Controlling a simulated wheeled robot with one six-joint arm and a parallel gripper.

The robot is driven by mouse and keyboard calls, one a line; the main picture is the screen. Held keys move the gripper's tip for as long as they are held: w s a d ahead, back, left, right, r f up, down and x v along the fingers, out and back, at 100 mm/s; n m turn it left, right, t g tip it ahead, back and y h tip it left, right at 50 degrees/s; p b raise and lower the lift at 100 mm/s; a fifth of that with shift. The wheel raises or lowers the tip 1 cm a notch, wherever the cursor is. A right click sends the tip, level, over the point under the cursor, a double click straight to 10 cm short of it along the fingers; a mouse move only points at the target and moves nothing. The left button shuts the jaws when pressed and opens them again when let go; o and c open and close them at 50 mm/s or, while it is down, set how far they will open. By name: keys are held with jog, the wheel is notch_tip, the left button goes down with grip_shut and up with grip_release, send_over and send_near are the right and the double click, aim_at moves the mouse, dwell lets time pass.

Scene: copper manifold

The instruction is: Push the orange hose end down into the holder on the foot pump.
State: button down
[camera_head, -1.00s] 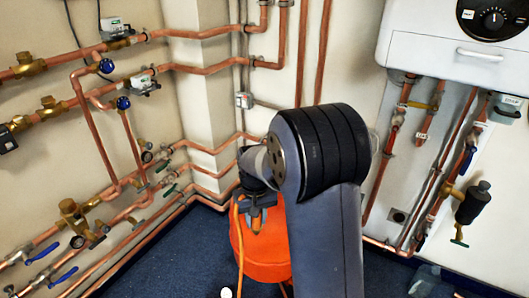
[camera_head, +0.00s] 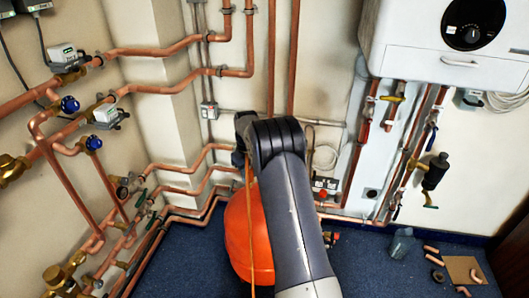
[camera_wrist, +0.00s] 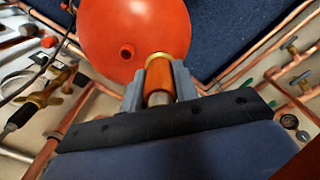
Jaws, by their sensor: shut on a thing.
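My gripper (camera_wrist: 159,85) is shut on the orange hose end (camera_wrist: 159,78), which has a brass-coloured rim and sits between the two grey fingers in the wrist view. In the head view the orange hose (camera_head: 249,225) hangs down in front of the red-orange round vessel, and my gripper is mostly hidden behind my arm. I cannot make out the foot pump or its holder in either view.
The red-orange vessel (camera_wrist: 130,35) lies just beyond the hose end and also shows in the head view (camera_head: 240,235). Copper pipes with valves line the walls. Loose fittings, a clear container (camera_head: 401,243) and a brown board (camera_head: 465,270) lie on the blue floor at right.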

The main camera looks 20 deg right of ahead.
jog(key=w+d+n+p, duration=0.2)
jog(key=w+d+p, duration=0.2)
jog(key=d, duration=0.4)
jog(key=shift+w+f+n, duration=0.3)
jog(key=shift+w, duration=0.15)
